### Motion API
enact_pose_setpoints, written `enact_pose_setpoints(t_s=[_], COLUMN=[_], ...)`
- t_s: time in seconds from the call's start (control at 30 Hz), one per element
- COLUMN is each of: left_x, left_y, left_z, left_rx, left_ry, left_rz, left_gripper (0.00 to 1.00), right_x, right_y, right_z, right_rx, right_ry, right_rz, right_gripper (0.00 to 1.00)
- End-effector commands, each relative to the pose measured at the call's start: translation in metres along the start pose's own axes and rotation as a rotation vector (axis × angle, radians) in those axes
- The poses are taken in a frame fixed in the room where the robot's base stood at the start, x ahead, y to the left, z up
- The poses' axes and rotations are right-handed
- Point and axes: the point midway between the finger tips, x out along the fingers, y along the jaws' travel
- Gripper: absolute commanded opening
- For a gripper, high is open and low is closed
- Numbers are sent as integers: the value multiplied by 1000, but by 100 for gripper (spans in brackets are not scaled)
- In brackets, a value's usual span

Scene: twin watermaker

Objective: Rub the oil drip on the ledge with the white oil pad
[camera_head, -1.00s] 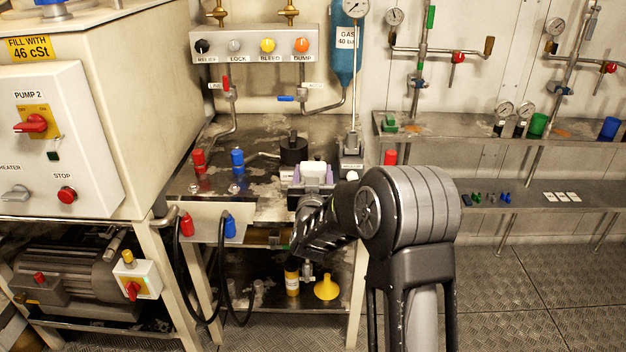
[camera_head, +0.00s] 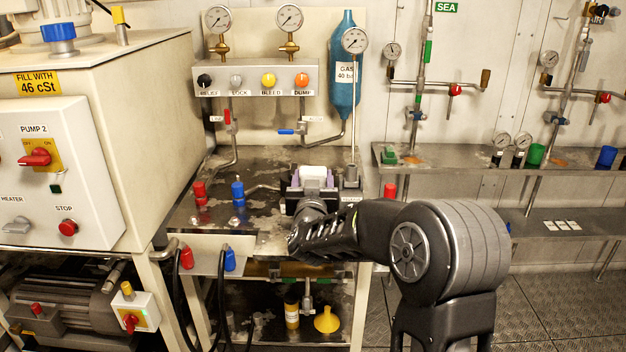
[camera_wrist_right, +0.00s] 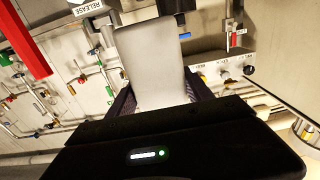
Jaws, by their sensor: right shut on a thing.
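My right gripper (camera_head: 312,178) is shut on a white pad (camera_head: 313,170), held above the steel bench (camera_head: 260,222) at its back right part. In the right wrist view the white pad (camera_wrist_right: 155,62) stands out from between the two dark fingers (camera_wrist_right: 160,95). I cannot tell whether the pad touches anything. On the upper wall ledge (camera_head: 460,155) to the right there are two orange-brown patches, one near the green block (camera_head: 389,155) and one (camera_head: 560,162) near the green cup. I cannot tell which is the oil drip. My left gripper is not in view.
Red (camera_head: 200,192) and blue (camera_head: 238,190) fittings stand on the bench left of my gripper. A blue gas bottle (camera_head: 344,75) and a gauge post are behind it. Cups and gauges stand on the ledge. White squares (camera_head: 562,225) lie on the lower shelf.

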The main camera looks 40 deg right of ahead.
Motion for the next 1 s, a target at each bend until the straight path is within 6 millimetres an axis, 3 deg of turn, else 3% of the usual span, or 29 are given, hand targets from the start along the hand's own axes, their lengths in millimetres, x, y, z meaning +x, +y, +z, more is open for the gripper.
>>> enact_pose_setpoints(t_s=[0.27, 0.37, 0.47, 0.57, 0.7, 0.8, 0.9, 1.0], left_x=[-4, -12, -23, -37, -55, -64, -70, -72], left_y=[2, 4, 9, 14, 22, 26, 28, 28], left_z=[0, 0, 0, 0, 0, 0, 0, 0], left_rx=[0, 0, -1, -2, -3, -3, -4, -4], left_ry=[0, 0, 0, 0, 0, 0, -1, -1], left_rz=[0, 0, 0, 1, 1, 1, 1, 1], left_gripper=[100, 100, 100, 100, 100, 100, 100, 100], right_x=[-3, -12, -29, -56, -107, -144, -173, -188], right_y=[-8, -27, -59, -98, -152, -181, -199, -208], right_z=[3, 9, 23, 40, 64, 78, 88, 92], right_rx=[-2, -3, -6, -5, -3, -2, 1, 1], right_ry=[-2, -4, -8, -10, -10, -8, -6, -3], right_rz=[-17, -56, -129, -232, -406, -516, -596, -640], right_gripper=[21, 21, 21, 21, 21, 21, 21, 21])
